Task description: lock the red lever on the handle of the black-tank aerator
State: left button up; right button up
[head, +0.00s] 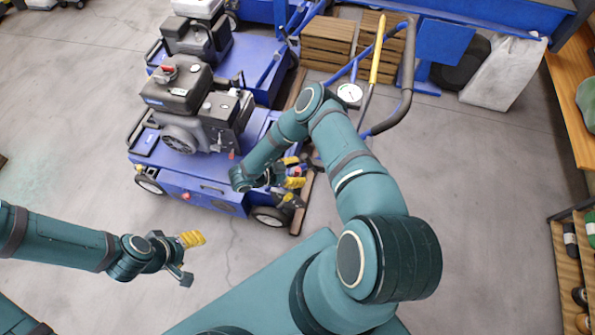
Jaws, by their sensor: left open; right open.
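The black-tank aerator (190,193) is the nearest blue machine, left of centre. Its engine has a black tank (178,88) with a red part on top. A tubular handle (409,75), blue with a dark grip, rises at the upper right. I cannot make out the red lever on it; my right arm covers part of that area. My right gripper (291,174) is open over the machine's right end, below the handle's loop; I cannot tell if it touches anything. My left gripper (188,258) is open and empty over bare floor, in front of the machine.
Other blue machines (260,65) stand behind. Wooden crates (326,42), a yellow pole (377,50) and a round white gauge (349,93) are near the handle. A pale sack (503,72) leans at the back right. Shelving (567,265) lines the right edge.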

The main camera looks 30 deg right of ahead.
grip_shut()
jog(key=shift+s+d+r+p, duration=0.1)
jog(key=shift+r+p, duration=0.05)
jog(key=shift+p, duration=0.45)
jog(key=shift+s+d+m+t+y+p, duration=0.35)
jog(key=shift+y+p, duration=0.25)
jog(key=shift+p, duration=0.4)
jog(key=shift+s+d+f+t+y+p, duration=0.15)
jog(key=shift+f+t+y+p, duration=0.1)
jog(key=shift+y+p, duration=0.25)
jog(key=shift+f, duration=0.2)
